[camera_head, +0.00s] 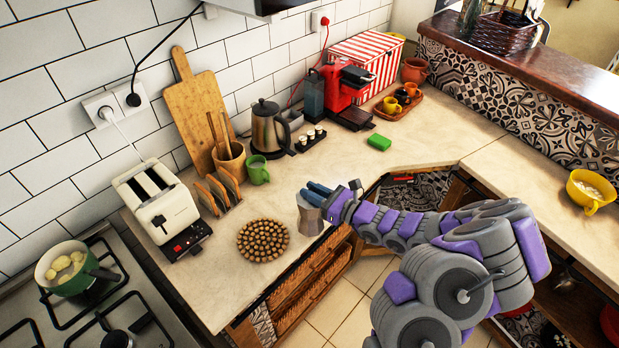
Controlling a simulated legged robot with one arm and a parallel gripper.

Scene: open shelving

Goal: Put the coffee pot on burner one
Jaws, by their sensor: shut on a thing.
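The coffee pot (310,218) is a small silvery pot at the counter's front edge, in the middle of the view. My gripper (318,191) is at its top, shut on it, with the blue fingers covering its upper part. The pot looks upright; I cannot tell whether its base touches the counter. The gas stove (75,325) is at the lower left with black grates. A front burner (117,340) is partly cut off by the bottom edge. I see no number on the burners.
A green pot of potatoes (68,268) stands on the stove's back left. A toaster (158,207), a toast rack (218,193) and a round brown trivet (263,240) lie between the stove and my gripper. A green mug (258,169) and kettle (270,128) stand behind.

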